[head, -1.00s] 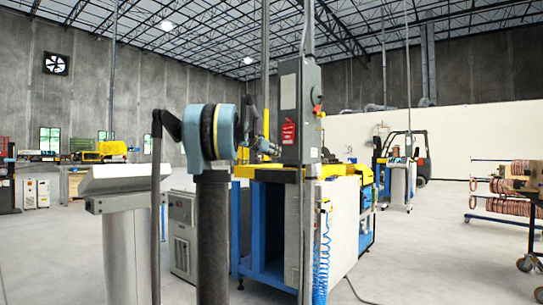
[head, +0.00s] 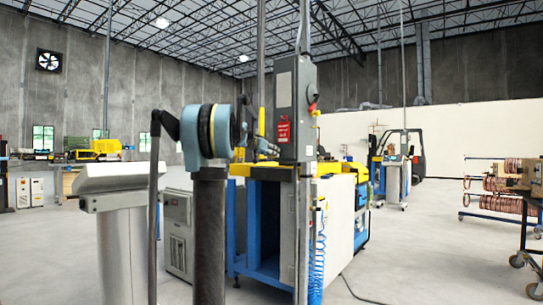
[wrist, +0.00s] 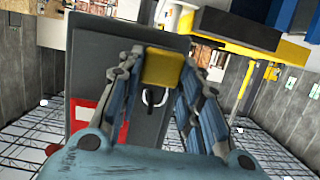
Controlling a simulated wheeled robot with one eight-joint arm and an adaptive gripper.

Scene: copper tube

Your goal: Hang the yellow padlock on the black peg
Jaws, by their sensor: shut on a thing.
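The yellow padlock (wrist: 162,67) is between the fingertips of my gripper (wrist: 163,69) in the wrist view. My gripper is shut on its body, and its pale shackle (wrist: 148,98) shows below the body in that picture. Behind it is the face of a grey electrical box (wrist: 125,60). A small dark shape lies by the shackle, but I cannot tell whether it is the black peg. In the head view my gripper (head: 266,148) is close to the left side of the grey box (head: 297,100). The padlock is too small to make out there.
A red tag (head: 283,131) is on the box, and a red knob (head: 312,107) is on its right side. A blue and yellow machine (head: 262,225) stands under it. A grey console (head: 125,178) stands at the left. Open floor (head: 420,260) lies to the right.

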